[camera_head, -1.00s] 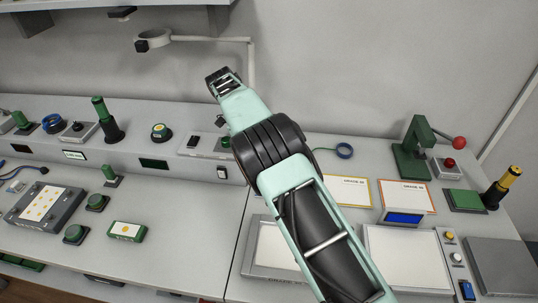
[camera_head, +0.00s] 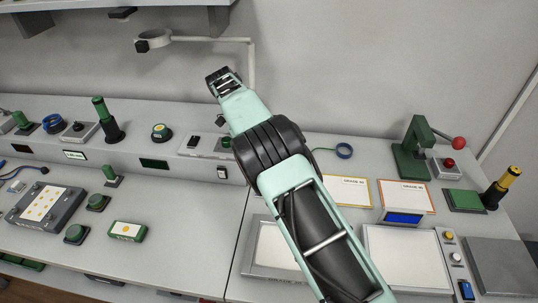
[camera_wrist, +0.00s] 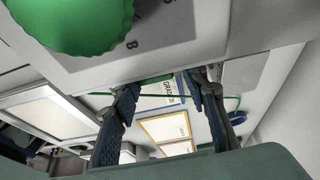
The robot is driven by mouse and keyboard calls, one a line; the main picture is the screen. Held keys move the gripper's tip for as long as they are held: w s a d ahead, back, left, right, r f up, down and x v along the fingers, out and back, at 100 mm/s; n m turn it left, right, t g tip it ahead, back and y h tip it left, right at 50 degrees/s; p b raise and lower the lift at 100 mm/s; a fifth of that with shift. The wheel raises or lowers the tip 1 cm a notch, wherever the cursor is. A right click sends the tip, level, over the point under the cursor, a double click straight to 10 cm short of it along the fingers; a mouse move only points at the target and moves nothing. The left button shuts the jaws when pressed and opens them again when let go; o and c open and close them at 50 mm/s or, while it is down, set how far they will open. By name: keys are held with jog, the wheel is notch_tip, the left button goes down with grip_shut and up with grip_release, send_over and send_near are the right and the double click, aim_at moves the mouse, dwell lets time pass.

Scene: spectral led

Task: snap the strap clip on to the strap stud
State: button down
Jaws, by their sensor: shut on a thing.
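My gripper (camera_wrist: 170,84) shows in the wrist view, its two dark blue fingers reaching up from the bottom edge. I cannot pick out the strap stud with certainty in either view. A large green knob (camera_wrist: 75,18) on a pale grey panel (camera_wrist: 175,35) stands close to my gripper, up and left in the wrist view.
The raised ledge holds a black block (camera_head: 192,143), a green-capped post (camera_head: 104,120) and a blue ring (camera_head: 51,123). A green press (camera_head: 412,152) and a yellow-black post (camera_head: 503,186) stand right. A lamp arm (camera_head: 210,39) rises behind. Bare bench (camera_head: 195,215) lies front left.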

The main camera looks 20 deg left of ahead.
jog(key=shift+w+a+r+p, duration=0.1)
jog(key=shift+w+a+p, duration=0.05)
jog(key=shift+w+p, duration=0.3)
jog(key=shift+s+b, duration=0.15)
jog(key=shift+b, duration=0.3)
jog(key=shift+s, duration=0.15)
jog(key=shift+s+b, duration=0.3)
jog(key=shift+b, duration=0.1)
jog(key=shift+d, duration=0.2)
dwell(0.4)
